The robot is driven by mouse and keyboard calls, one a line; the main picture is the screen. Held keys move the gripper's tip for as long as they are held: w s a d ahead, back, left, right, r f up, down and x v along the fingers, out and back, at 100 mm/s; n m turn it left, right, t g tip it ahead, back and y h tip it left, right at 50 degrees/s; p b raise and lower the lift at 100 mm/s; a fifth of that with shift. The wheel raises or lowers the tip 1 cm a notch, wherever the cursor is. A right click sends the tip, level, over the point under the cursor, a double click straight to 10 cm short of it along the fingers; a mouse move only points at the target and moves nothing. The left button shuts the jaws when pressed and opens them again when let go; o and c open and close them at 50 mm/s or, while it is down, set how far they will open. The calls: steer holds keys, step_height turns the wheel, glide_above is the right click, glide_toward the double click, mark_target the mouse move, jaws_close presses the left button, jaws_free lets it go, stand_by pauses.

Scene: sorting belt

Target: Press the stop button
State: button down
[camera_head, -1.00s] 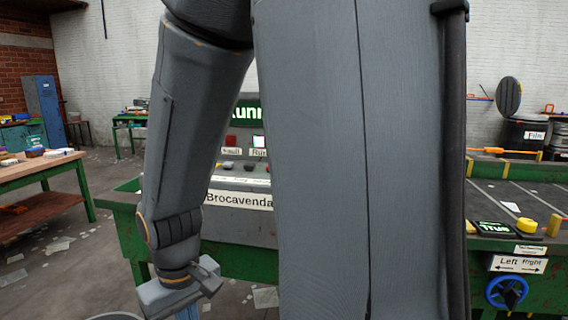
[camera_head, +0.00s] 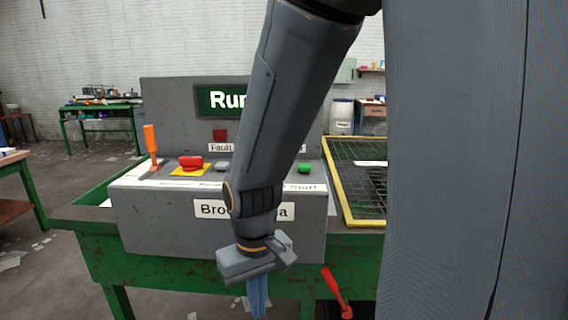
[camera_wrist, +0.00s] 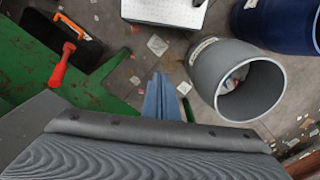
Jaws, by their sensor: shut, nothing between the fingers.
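The control console (camera_head: 160,212) stands on a green bench in the head view. On its top a red mushroom button (camera_head: 190,161) sits on a yellow plate, with a small grey button (camera_head: 221,165) to its right and a green button (camera_head: 305,168) farther right. My forearm hides part of the console between them, and the labels below are partly covered. My gripper (camera_head: 258,298) hangs in front of the console, below the buttons and apart from them, fingers shut and pointing down. Its blue fingers also show in the wrist view (camera_wrist: 160,98); no button is visible there.
An orange-handled lever (camera_head: 151,148) stands left of the red button. A red lever (camera_head: 336,290) juts from the bench front. A yellow-framed mesh (camera_head: 343,195) lies right of the console. In the wrist view, a grey bin (camera_wrist: 203,72) stands on the floor right of my fingers.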

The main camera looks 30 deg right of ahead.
steer(key=w+d+r+m+t+p, duration=0.2)
steer(key=w+r+m+p, duration=0.3)
steer(key=r, duration=0.2)
steer(key=w+d+r+m+t+y+p, duration=0.1)
steer(key=w+d+r+m+t+p, duration=0.1)
steer(key=w+r+m+p, duration=0.3)
steer(key=w+d+r+m+t+y+p, duration=0.1)
steer(key=w+d+r+m+p, duration=0.3)
steer(key=r+m, duration=0.3)
steer(key=shift+w+r+t+p, duration=0.15)
steer(key=shift+w+r+p, duration=0.05)
steer(key=shift+r, duration=0.5)
steer(key=shift+w+r+t+p, duration=0.1)
steer(key=shift+w+r+p, duration=0.15)
steer(key=shift+r, duration=0.5)
steer(key=shift+w+r+t+p, duration=0.15)
steer(key=shift+w+r+p, duration=0.05)
steer(key=shift+r, duration=0.5)
steer(key=w+d+r+m+t+p, duration=0.2)
steer(key=w+d+r+m+t, duration=0.1)
steer(key=w+d+r+m, duration=0.3)
steer(key=d+r+m, duration=0.2)
steer(key=d, duration=0.1)
steer(key=shift+d+r+m+h+p, duration=0.25)
steer(key=shift+d+m+h+p, duration=0.05)
steer(key=shift+d+h+p, duration=0.1)
steer(key=shift+w+a+f, duration=0.1)
steer(key=shift+f, duration=0.05)
